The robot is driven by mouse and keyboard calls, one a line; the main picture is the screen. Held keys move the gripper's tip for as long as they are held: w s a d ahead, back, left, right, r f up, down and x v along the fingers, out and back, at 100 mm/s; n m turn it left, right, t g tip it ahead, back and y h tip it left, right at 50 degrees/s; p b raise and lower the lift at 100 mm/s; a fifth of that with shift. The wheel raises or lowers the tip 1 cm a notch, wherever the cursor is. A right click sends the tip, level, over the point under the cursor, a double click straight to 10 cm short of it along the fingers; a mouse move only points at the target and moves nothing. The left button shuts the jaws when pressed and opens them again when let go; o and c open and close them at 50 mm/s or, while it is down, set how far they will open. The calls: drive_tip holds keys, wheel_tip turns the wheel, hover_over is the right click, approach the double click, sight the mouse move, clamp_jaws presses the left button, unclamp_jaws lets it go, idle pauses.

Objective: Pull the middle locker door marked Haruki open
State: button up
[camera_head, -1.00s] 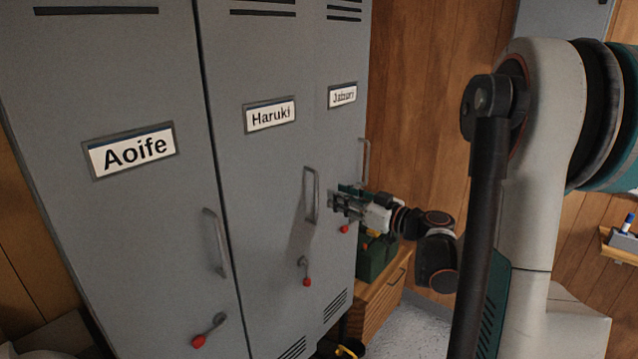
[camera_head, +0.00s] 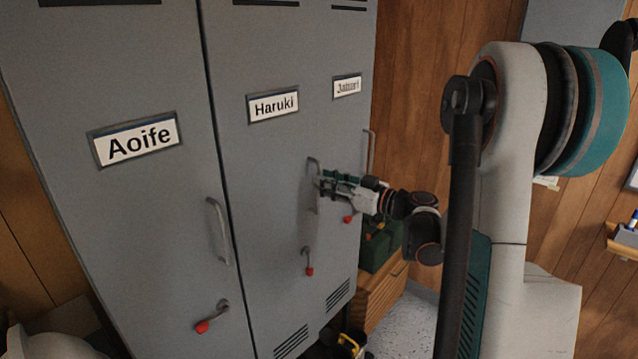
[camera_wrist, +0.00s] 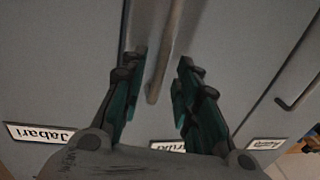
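The middle locker door (camera_head: 262,175) carries the label Haruki (camera_head: 273,106) and looks closed. Its upright grey bar handle (camera_head: 312,164) is partly covered by my gripper (camera_head: 322,184), whose fingers are at the handle. In the wrist view the handle (camera_wrist: 163,60) runs between the two green-and-black fingers of my gripper (camera_wrist: 162,68). Gaps show on both sides of the bar, so the fingers are open around it. The Haruki label (camera_wrist: 167,145) is mostly hidden behind my gripper there. A red-tipped latch (camera_head: 308,263) hangs below the handle.
The Aoife door (camera_head: 130,220) is on the left, with its own handle (camera_head: 217,232) and red-tipped latch (camera_head: 213,318). The Jabari label (camera_head: 347,86) and handle (camera_head: 370,150) are on the right. A wooden cabinet (camera_head: 383,296) with a green box (camera_head: 380,248) stands beside the lockers.

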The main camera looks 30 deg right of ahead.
drive_tip(key=shift+x, duration=1.55)
clamp_jaws()
drive_tip(key=shift+s, duration=0.1)
